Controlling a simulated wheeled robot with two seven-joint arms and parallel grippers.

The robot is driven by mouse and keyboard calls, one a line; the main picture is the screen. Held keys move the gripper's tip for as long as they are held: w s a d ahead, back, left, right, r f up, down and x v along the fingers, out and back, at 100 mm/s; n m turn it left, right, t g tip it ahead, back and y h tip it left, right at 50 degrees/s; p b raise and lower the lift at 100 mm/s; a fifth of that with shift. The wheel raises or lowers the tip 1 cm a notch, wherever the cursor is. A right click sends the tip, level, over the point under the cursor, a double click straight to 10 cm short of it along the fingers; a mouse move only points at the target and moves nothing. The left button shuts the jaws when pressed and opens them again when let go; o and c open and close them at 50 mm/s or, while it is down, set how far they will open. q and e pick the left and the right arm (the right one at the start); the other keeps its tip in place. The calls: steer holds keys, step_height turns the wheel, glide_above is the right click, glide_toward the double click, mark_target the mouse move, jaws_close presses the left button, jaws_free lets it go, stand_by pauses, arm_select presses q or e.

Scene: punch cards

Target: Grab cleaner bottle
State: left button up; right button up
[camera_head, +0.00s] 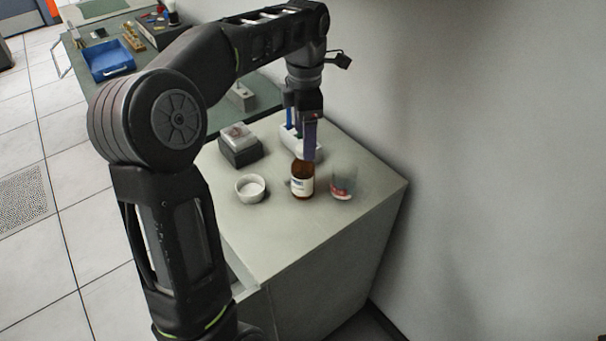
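A brown bottle (302,183) with a white label stands upright near the middle of the grey-green counter. It is the likeliest cleaner bottle, but its label is too small to read. My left gripper (310,155) points down at the bottle's top from behind. The fingers overlap the bottle's upper edge in this view, so I cannot tell whether they touch it. The gap between the fingers is hidden. My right gripper is not in view.
A clear beaker (343,180) stands close right of the bottle, and a white bowl (250,188) stands left. A white rack (296,142) with blue items is behind. A dark box (240,151) stands back left. The counter's front (310,235) is clear. A wall is at right.

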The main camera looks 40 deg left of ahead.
mark_target(303, 172)
arm_select(q)
step_height(303, 172, down, 2)
steer(key=shift+f+b, duration=0.25)
steer(key=shift+b, duration=0.5)
step_height(303, 172, down, 5)
steer(key=shift+a+f+p, duration=0.1)
steer(key=shift+a+p, duration=0.05)
steer(key=shift+p, duration=0.6)
jaws_close()
stand_by(0.4)
